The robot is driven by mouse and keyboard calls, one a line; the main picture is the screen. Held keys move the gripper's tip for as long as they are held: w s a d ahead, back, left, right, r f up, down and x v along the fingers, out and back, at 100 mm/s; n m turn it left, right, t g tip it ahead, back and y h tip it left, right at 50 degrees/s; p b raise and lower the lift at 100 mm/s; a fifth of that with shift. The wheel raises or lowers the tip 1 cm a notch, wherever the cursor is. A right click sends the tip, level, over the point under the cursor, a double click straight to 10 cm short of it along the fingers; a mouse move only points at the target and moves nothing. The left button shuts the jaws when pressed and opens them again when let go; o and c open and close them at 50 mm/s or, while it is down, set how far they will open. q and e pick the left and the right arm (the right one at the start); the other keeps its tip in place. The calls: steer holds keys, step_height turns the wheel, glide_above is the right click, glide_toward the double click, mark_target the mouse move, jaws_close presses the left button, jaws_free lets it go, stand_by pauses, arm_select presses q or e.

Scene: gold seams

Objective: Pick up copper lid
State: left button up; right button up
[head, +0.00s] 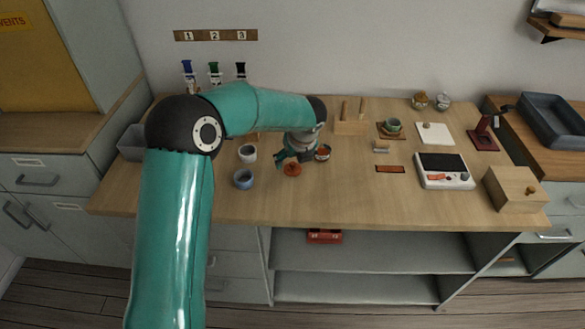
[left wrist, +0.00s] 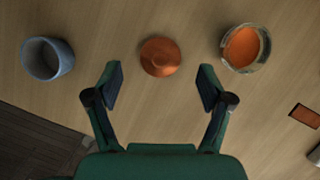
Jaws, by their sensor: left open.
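The copper lid (head: 292,170) lies on the wooden bench (head: 340,206), a small round orange-brown disc. In the left wrist view the copper lid (left wrist: 160,57) sits just beyond and between my open fingertips, with nothing touching it. My left gripper (head: 284,160) is low over the bench right by the lid; in the left wrist view the gripper (left wrist: 161,85) has its two fingers spread wide and empty. A glass jar (left wrist: 245,48) with orange contents stands to the right of the lid. My right gripper does not show.
A blue-grey cup (left wrist: 47,59) stands left of the lid, with a white cup (head: 248,153) behind it. The jar (head: 323,152) is close to my gripper. A scale (head: 443,180) and wooden box (head: 516,190) are at right. The bench front is clear.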

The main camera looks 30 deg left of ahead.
mark_target(293, 163)
arm_select(q)
steer(key=x, duration=0.3)
steer(key=shift+w+a+f, duration=0.15)
steer(key=shift+w+f, duration=0.05)
steer(key=shift+f, duration=0.1)
steer(key=c, duration=0.8)
steer(key=shift+r, duration=0.1)
steer(key=shift+c, duration=0.2)
